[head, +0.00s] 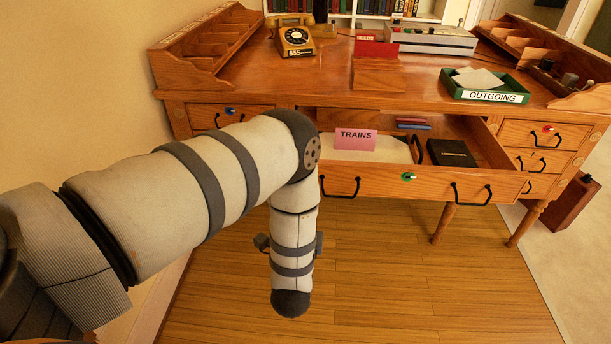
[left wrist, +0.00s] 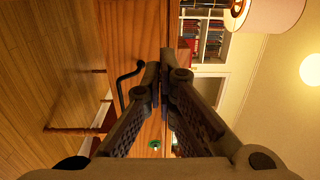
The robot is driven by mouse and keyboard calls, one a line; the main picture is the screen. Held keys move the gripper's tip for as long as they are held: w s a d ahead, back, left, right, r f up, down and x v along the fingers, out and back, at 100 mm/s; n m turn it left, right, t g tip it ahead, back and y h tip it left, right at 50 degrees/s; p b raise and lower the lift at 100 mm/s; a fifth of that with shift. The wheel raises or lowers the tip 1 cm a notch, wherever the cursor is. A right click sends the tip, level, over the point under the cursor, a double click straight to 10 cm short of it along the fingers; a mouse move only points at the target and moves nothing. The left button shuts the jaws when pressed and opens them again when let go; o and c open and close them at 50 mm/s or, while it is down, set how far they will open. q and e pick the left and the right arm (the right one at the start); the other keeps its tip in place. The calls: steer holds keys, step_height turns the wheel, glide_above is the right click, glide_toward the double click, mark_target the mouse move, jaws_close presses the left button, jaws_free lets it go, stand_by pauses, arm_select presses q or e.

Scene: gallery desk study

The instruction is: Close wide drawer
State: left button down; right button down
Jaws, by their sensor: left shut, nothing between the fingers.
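The wide drawer (head: 300,177) is pulled out from the wooden desk, with two black handles and a green lock on its front. It holds a pink TRAINS card (head: 355,139), pale paper, a black box (head: 451,153) and red and blue items. The left wrist view, turned sideways, shows the drawer front with a black handle (left wrist: 121,86) and the green lock (left wrist: 154,145). My left gripper (left wrist: 165,62) is shut and empty before the drawer front; I cannot tell if it touches. In the head view my left arm hides it. My right gripper is not in view.
The desk top (head: 345,87) carries a yellow telephone (head: 294,39), a red SEEDS card (head: 376,47) and a green OUTGOING tray (head: 485,86). Smaller drawers (head: 545,135) flank the wide one and look shut. Bare wooden floor (head: 400,290) lies in front of the drawer.

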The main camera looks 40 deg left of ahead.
arm_select(q)
steer(key=x, duration=0.9)
steer(key=shift+a+b, duration=0.15)
steer(key=shift+b, duration=0.2)
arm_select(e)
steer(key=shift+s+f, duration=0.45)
arm_select(q)
steer(key=shift+w+f, duration=0.1)
steer(key=shift+w, duration=0.1)
